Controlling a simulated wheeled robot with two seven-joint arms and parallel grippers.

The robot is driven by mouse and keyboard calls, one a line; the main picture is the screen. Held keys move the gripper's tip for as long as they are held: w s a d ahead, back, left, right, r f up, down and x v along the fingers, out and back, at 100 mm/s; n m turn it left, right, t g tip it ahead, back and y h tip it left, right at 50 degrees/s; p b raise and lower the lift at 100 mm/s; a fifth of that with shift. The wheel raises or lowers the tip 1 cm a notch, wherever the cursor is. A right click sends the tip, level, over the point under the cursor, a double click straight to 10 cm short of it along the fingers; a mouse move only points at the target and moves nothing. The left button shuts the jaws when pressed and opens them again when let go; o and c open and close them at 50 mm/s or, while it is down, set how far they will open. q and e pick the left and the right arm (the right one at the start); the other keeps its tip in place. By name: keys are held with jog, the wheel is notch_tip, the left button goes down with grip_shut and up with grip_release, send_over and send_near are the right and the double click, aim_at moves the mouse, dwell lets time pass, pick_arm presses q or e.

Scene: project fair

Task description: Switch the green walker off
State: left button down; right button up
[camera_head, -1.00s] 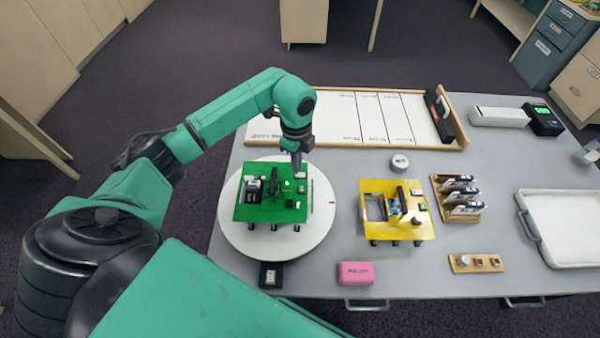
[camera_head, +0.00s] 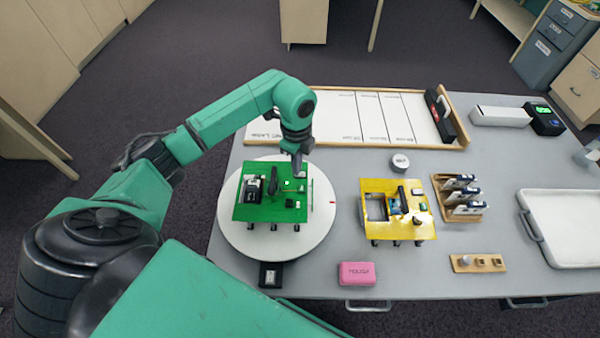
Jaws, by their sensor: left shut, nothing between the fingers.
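The green walker (camera_head: 262,212) is a flat green board on short dark legs. It stands on a round white turntable (camera_head: 318,225) at the left of the table. A black and white block, a dark upright part and small white parts sit on its top. My left gripper (camera_head: 298,172) is shut and empty, pointing down over the walker's far right corner. I cannot tell whether its tips touch the board. The switch is too small to make out. My right gripper is not in view.
A yellow walker (camera_head: 425,228) stands right of the turntable. A pink block (camera_head: 357,273) and a small black box (camera_head: 271,275) lie near the front edge. A whiteboard tray (camera_head: 340,103) is behind. A wooden rack (camera_head: 438,182) and a white tray (camera_head: 568,215) are right.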

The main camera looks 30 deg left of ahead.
pick_arm(q)
jog(key=shift+f+b, duration=0.3)
jog(key=shift+f, duration=0.2)
notch_tip(320, 180, up, 7)
jog(key=p, duration=0.5)
jog(key=shift+r+p, duration=0.1)
jog(key=shift+p, duration=0.25)
